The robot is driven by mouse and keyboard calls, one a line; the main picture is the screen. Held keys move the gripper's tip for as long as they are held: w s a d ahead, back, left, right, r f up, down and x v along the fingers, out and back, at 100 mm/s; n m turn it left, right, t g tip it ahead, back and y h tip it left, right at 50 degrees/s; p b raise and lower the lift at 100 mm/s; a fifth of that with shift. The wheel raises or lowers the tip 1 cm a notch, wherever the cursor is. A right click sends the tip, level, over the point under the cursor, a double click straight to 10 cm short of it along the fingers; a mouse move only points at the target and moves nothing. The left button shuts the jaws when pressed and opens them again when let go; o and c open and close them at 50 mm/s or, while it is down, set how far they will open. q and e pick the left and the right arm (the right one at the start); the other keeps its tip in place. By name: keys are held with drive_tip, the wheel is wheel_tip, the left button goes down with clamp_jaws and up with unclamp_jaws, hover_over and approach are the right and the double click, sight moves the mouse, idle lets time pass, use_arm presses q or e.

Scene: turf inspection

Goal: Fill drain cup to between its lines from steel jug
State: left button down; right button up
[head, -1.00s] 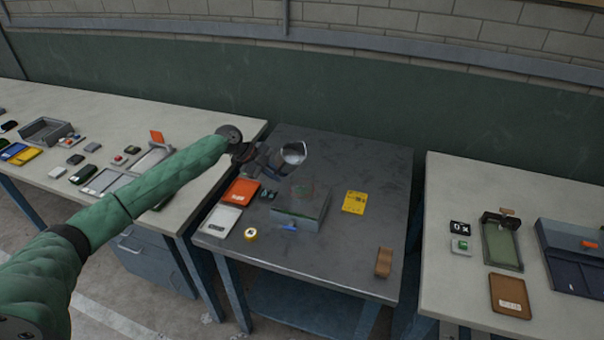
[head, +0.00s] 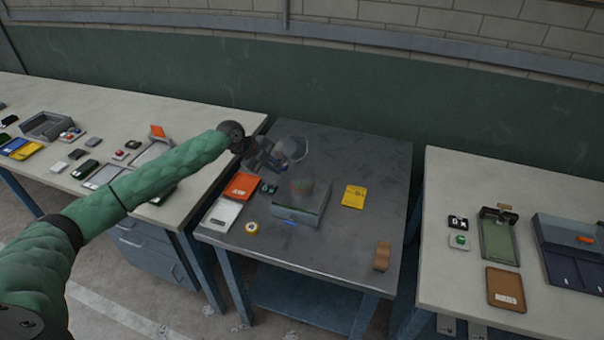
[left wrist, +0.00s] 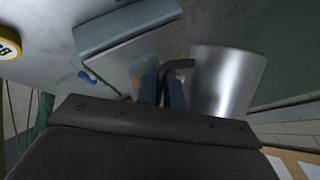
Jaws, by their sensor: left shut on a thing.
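The steel jug (head: 293,150) is held above the dark middle table, toward its back left; it is blurred in the head view. In the left wrist view the jug (left wrist: 228,85) is a shiny metal wall at the right, with its bent handle between my fingers. My left gripper (head: 268,158) is shut on that handle; its fingers (left wrist: 172,92) show in the wrist view. The drain cup seems to be the faint see-through thing (head: 302,187) on the grey box-like stand, in front of the jug. Its lines and any water level are too small to tell. My right gripper is out of view.
The grey stand (head: 300,215) sits mid-table with a blue piece at its front. The table's right side is mostly clear.

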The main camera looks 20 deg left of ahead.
use_arm(q)
drive_tip(key=shift+w+f, duration=0.1)
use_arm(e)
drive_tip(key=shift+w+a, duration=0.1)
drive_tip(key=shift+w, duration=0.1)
use_arm(q)
drive_tip(key=shift+a+t+y, duration=0.1)
drive_tip(key=shift+t+y, duration=0.2)
drive_tip(key=shift+t, duration=0.1)
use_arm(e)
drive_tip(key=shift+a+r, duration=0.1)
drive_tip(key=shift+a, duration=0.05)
use_arm(q)
drive_tip(key=shift+w+r+m+t, duration=0.1)
drive_tip(key=shift+r+m+t, duration=0.1)
drive_tip(key=shift+m+t, duration=0.1)
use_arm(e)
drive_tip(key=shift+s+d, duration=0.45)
use_arm(q)
drive_tip(key=shift+y, duration=0.3)
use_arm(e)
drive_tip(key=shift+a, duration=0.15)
use_arm(q)
drive_tip(key=shift+a+r, duration=0.1)
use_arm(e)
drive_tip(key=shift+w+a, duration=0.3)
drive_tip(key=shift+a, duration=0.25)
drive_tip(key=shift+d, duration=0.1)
